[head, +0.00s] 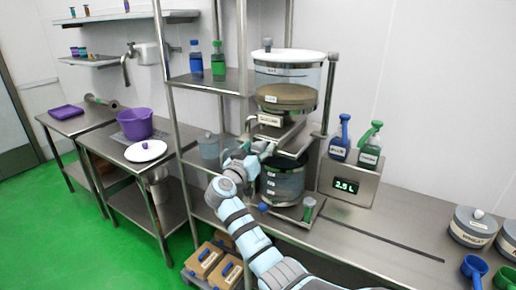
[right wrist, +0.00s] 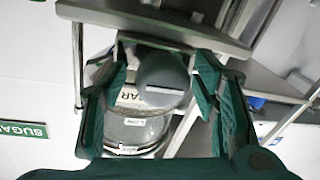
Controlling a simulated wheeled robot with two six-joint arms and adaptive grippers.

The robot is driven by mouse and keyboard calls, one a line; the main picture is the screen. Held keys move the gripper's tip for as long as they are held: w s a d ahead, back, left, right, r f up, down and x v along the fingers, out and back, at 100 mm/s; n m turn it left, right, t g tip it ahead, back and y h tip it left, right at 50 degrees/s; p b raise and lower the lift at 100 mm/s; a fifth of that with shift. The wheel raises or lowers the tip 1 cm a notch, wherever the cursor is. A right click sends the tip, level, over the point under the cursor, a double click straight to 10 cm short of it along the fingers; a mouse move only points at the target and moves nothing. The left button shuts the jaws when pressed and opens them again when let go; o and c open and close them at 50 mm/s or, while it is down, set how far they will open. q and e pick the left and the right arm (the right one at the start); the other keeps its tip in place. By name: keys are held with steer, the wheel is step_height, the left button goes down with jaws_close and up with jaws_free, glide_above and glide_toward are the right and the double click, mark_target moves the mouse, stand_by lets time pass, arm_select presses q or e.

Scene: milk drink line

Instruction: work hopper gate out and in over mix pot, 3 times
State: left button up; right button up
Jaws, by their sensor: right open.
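The hopper (head: 288,72) is a clear drum with a tan fill, held up on a frame above the bench. A metal gate assembly (head: 292,134) sits under it. The mix pot (head: 283,184), a clear vessel with dark bands, stands below the gate. My right gripper (head: 262,150) is at the left of the gate, beside the hopper outlet. In the right wrist view its green fingers are apart, with a round grey knob (right wrist: 163,78) between them; whether they touch it I cannot tell. My left gripper is out of view.
Lidded pots (head: 472,226) and scoops (head: 474,267) lie at the far right. A steel post (head: 243,60) rises close to the gripper.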

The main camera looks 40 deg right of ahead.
mark_target(254, 151)
jaws_close()
steer(key=shift+a+f, duration=0.1)
steer(key=shift+a, duration=0.1)
steer(key=v, duration=0.2)
steer(key=b+v, duration=0.1)
steer(key=v, duration=0.1)
steer(key=b+v, duration=0.1)
steer(key=v, duration=0.1)
steer(key=shift+w+a, duration=0.3)
steer(key=shift+a, duration=0.25)
jaws_free()
steer(key=shift+a, duration=0.2)
